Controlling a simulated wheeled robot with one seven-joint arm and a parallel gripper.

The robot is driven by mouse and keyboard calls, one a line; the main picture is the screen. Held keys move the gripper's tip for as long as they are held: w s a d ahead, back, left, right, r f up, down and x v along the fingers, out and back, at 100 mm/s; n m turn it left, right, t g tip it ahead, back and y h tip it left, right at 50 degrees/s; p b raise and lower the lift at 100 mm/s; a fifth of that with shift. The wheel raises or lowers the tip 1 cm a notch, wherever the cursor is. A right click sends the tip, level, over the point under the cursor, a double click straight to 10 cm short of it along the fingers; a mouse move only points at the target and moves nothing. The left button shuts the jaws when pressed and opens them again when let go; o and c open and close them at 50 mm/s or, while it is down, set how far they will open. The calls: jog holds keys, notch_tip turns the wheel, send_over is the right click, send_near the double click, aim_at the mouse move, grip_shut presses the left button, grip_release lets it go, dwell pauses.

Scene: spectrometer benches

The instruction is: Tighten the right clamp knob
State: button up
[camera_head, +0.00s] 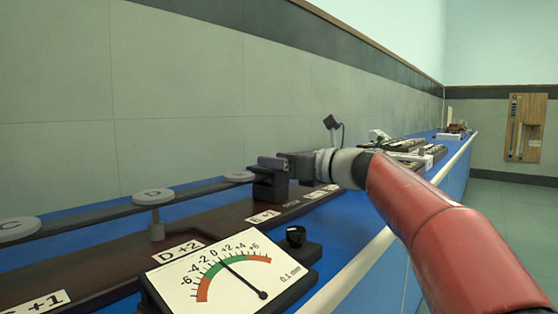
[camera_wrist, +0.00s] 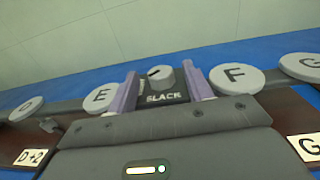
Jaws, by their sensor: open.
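A grey clamp knob (camera_wrist: 160,76) with a dark pointer line sits on a black clamp block (camera_wrist: 165,98) marked "SLACK" in the wrist view. My gripper (camera_wrist: 161,80) is open, with one purple finger on each side of the knob. I cannot tell whether the fingers touch it. In the head view my gripper (camera_head: 272,163) is at the dark clamp block (camera_head: 269,187) on the rail, and the knob is hidden. Grey discs E (camera_wrist: 101,98) and F (camera_wrist: 236,78) flank the block in the wrist view.
A tilted dial gauge (camera_head: 222,272) stands in front, its needle near 0. A small black knob (camera_head: 295,236) is on its base. Disc D (camera_head: 153,196) is on the bar to the left. Other equipment (camera_head: 408,148) lies farther along the blue bench.

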jog(key=c, duration=1)
jog(key=shift+o, duration=0.2)
jog(key=shift+s+a+m+t+h, duration=0.1)
jog(key=shift+s+m+t+h, duration=0.05)
jog(key=shift+m+t+h, duration=0.15)
jog(key=m+t+h, duration=0.2)
jog(key=shift+s+a+t+h, duration=0.2)
jog(key=shift+t+h, duration=0.1)
jog(key=shift+t, duration=0.1)
jog(key=shift+s+a+m+t+h+p, duration=0.1)
jog(key=shift+a+m+t+h+p, duration=0.1)
jog(key=shift+m+t+h+p, duration=0.8)
jog(key=shift+s+a+m+t+h+p, duration=0.15)
jog(key=shift+m+t+h, duration=0.45)
jog(key=shift+m+h, duration=1)
jog(key=shift+w+h, duration=0.1)
jog(key=shift+h, duration=0.5)
